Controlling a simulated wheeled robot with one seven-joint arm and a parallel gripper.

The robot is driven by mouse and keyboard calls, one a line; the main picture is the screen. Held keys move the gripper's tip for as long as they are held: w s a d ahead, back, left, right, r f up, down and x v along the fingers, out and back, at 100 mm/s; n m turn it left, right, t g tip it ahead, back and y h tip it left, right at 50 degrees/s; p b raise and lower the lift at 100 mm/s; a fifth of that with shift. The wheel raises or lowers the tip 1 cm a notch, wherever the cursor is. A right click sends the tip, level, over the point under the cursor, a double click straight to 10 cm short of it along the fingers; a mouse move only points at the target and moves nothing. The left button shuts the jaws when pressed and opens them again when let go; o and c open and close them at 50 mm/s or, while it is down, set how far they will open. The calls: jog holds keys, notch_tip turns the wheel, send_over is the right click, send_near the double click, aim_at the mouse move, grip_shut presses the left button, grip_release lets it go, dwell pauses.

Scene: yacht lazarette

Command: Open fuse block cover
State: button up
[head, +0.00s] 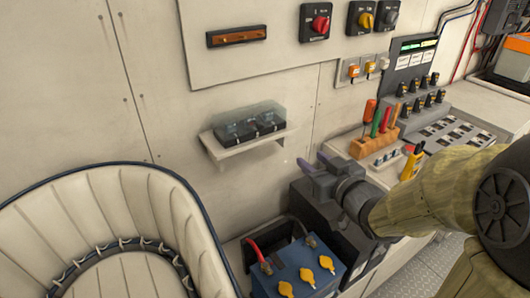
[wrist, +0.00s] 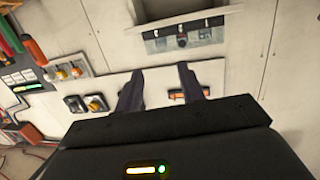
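The fuse block (head: 250,130) is a dark block on a small white wall shelf (head: 222,153), left of my gripper in the head view. Its clear cover (head: 250,112) appears to sit down over it. In the wrist view the scene is upside down, and the fuse block (wrist: 183,38) shows at the top, beyond the fingertips. My gripper (head: 311,161) is right of and below the shelf, apart from it. In the wrist view my gripper (wrist: 161,69) has its two dark fingers spread with nothing between them.
A blue battery box with yellow caps (head: 308,268) stands below my gripper. A quilted white seat (head: 110,225) fills the lower left. A tool rack (head: 372,146) and switch panel (head: 412,62) are on the right. Rotary switches (head: 316,21) and an orange bar (head: 236,36) are above the shelf.

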jog(key=s+a+n+y+b, duration=0.1)
jog(key=a+y, duration=0.1)
jog(key=shift+s+y, duration=0.15)
jog(key=shift+y, duration=0.25)
jog(key=p+x, duration=0.2)
jog(key=p, duration=0.1)
jog(key=r+p+x, duration=0.1)
jog(key=p+x, duration=0.1)
jog(key=p, duration=0.1)
jog(key=shift+w+p, duration=0.4)
jog(key=p, duration=0.2)
jog(key=a+p, duration=0.1)
jog(key=p, duration=0.1)
jog(key=shift+w+f, duration=0.2)
jog(key=shift+w, duration=0.1)
